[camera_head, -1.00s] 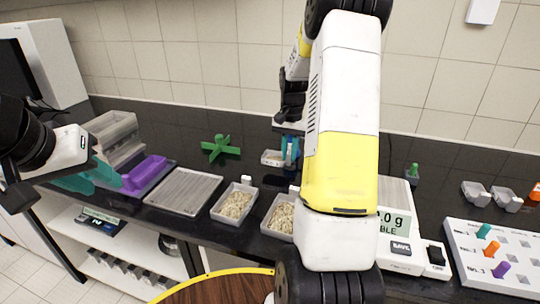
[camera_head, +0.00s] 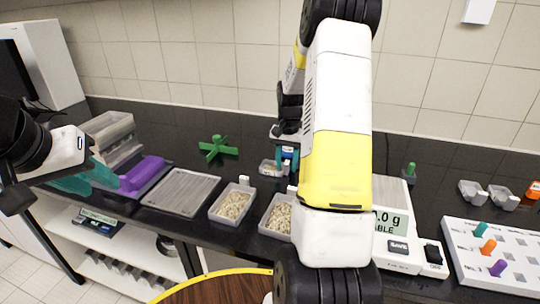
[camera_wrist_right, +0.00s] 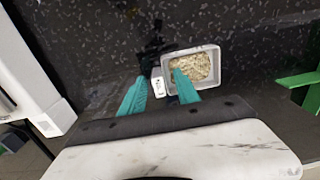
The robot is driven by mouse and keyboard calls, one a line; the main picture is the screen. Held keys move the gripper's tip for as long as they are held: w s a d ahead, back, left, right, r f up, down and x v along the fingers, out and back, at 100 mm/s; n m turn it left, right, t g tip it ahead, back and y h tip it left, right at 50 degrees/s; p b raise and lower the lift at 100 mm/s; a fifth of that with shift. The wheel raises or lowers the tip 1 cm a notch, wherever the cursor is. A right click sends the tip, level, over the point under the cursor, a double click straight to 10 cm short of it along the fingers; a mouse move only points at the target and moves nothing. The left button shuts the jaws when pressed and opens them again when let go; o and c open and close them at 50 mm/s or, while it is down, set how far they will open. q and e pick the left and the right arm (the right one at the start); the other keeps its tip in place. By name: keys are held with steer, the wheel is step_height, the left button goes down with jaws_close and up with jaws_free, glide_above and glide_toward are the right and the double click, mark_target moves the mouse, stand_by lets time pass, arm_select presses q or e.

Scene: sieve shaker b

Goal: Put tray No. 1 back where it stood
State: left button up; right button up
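A small grey tray of pale grain (camera_head: 267,168) is at my right gripper (camera_head: 288,158) in the head view, towards the back of the counter. In the right wrist view the tray (camera_wrist_right: 213,54) shows from above, with a white label tab (camera_wrist_right: 158,82) whose mark is too small to read. The teal fingers of my right gripper (camera_wrist_right: 160,76) are apart, one on each side of the tab, with small gaps. The tray seems to be at counter level. My left gripper (camera_head: 86,179) is at the far left, its teal fingers apart and empty.
Two more grain trays (camera_head: 231,207) (camera_head: 277,217) stand at the front edge beside a flat grey pan (camera_head: 180,192). Empty trays (camera_head: 474,194) and a peg board (camera_head: 470,262) are at right.

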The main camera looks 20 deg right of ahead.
step_height(320, 180, up, 12)
steer(key=s+a+r+n+t, duration=0.3)
steer(key=s+a+r, duration=0.6)
steer(key=r, duration=0.1)
steer(key=s+a+n+t+y, duration=0.1)
steer(key=s+a+n, duration=0.1)
steer(key=s+a, duration=0.2)
steer(key=s+a+n+t+y, duration=0.1)
steer(key=s+a+n+t, duration=0.1)
steer(key=s, duration=0.9)
steer(key=shift+a+r+n, duration=0.45)
steer(key=shift+a+n, duration=0.05)
steer(key=shift+a, duration=0.9)
steer(key=shift+s, duration=0.1)
